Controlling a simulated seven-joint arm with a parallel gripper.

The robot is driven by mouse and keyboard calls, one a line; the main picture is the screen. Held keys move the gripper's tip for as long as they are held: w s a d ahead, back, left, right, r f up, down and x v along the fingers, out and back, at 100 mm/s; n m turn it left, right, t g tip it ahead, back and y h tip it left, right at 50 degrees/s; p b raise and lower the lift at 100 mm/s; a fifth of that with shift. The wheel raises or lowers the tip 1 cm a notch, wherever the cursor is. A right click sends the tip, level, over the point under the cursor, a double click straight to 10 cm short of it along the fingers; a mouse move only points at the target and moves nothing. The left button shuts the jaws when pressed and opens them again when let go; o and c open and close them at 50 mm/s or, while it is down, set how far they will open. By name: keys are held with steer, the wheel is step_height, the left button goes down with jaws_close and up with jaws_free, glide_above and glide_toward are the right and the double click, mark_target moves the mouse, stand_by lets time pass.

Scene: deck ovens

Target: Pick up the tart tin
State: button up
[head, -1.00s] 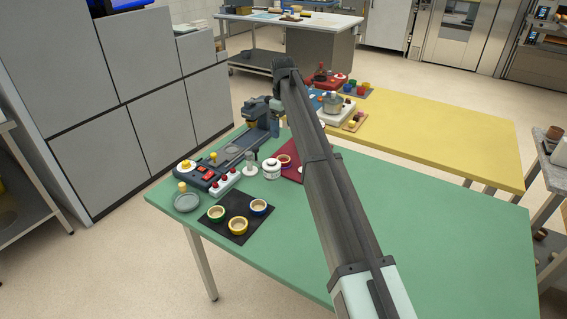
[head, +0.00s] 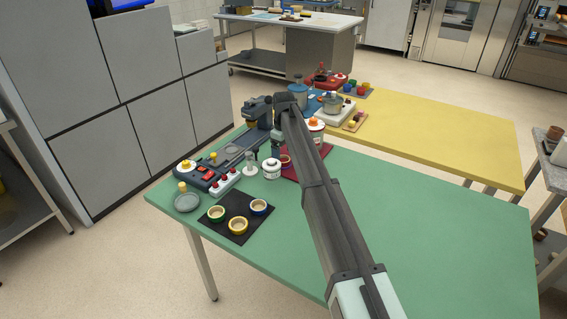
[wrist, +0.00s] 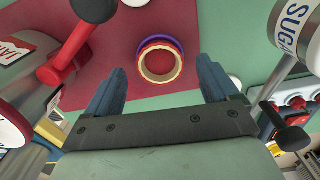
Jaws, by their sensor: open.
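The tart tin appears to be a small round tin with a cream inside and red and purple bands (wrist: 160,63), on a red mat in the wrist view; the bands may be stacked tins. In the head view a small reddish tin (head: 285,160) sits on the red mat, partly hidden. My gripper (wrist: 162,80) is open and empty, with blue fingers spread to either side of the tin in the wrist view. The fingers look apart from the tin; their height above it is hard to tell. In the head view my gripper (head: 275,147) hangs close to the tin.
A white jar (head: 271,168) and a small stand (head: 250,167) are close by on the left. A dark mat (head: 226,226) holds three coloured tins. The green table's right side is clear.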

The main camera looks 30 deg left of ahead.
step_height(320, 180, down, 2)
steer(key=shift+c, duration=0.2)
steer(key=c, duration=1.1)
